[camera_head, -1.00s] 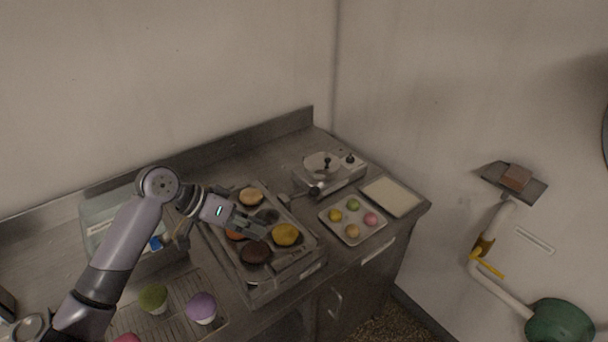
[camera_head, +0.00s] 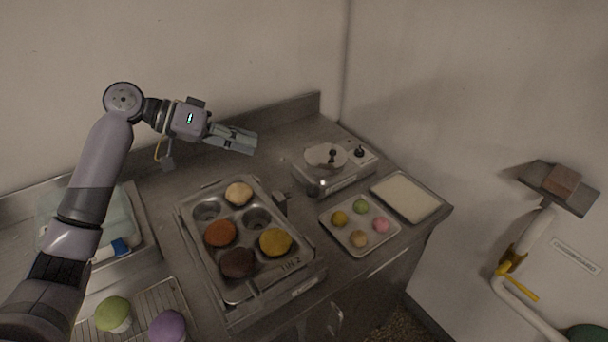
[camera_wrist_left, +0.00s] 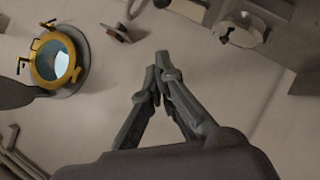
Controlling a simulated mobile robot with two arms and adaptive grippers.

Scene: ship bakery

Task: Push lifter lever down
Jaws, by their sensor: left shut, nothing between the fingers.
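The muffin tin (camera_head: 290,266), marked TIN 2, sits in a metal frame on the counter. A dark bracket (camera_head: 280,201) stands at the frame's right back side, and a round dark knob (camera_head: 314,189) shows just right of it. These look like the lifter lever, seen nearly end-on; its exact tilt is unclear. My left gripper (camera_head: 249,141) is in the air behind the tin, up and left of the knob and apart from it. Its fingers are shut and empty. In the left wrist view the fingertips (camera_wrist_left: 157,67) meet with nothing between them. My right gripper is out of view.
A metal device (camera_head: 335,178) with black knobs stands right of the lever. A tray of coloured pieces (camera_head: 343,238) and a pale tray (camera_head: 407,197) lie farther right. Cupcakes sit on a wire rack (camera_head: 150,301) at front left. A clear bin (camera_head: 140,236) stands left.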

